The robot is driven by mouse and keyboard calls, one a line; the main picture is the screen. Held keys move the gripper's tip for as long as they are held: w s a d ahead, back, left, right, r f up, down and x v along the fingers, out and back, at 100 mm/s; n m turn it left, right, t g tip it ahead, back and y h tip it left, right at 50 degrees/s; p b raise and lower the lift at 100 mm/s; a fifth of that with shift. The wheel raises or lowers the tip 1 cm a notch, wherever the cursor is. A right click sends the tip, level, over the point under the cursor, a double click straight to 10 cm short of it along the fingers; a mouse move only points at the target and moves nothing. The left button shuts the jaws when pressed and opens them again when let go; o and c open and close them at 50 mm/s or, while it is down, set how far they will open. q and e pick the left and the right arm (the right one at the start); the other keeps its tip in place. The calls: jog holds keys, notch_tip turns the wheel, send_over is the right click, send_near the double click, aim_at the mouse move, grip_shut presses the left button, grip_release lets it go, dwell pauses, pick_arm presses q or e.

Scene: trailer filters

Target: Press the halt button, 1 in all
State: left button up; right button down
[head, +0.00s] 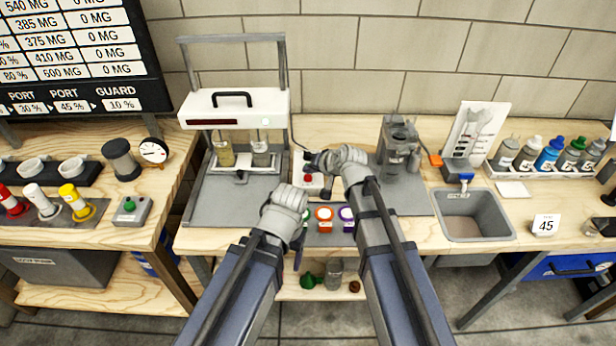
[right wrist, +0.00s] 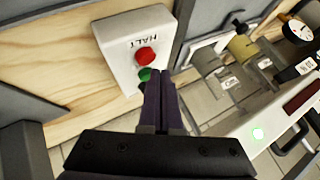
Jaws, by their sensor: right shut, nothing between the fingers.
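The halt box is a white box (right wrist: 118,38) marked HALT, with a red button (right wrist: 146,56) and a green button (right wrist: 144,74) beside it. In the head view the box (head: 313,189) stands on the bench between two grey mats, with its red button (head: 308,178) showing. My right gripper (head: 308,156) is above the box there. In the right wrist view its fingers (right wrist: 161,82) are shut and empty, close to the buttons and partly covering the green one. Contact cannot be told. My left gripper (head: 301,240) is low in front of the bench; its jaws are unclear.
A white-topped machine (head: 235,110) with two jars stands left of the box. A grey device (head: 398,150) stands right of it, then a sink (head: 474,215). Orange and purple-topped cups (head: 324,213) sit in front. Another box with a green button (head: 131,208) is on the left bench.

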aim_at(310, 179)
dwell(0.4)
jog(key=shift+f+b, duration=0.45)
jog(key=shift+f+b, duration=0.5)
dwell(0.6)
jog(key=shift+r, duration=0.1)
jog(key=shift+r+p, duration=0.9)
jog(key=shift+p, duration=0.05)
notch_tip(310, 179, up, 5)
jog(key=p, duration=0.5)
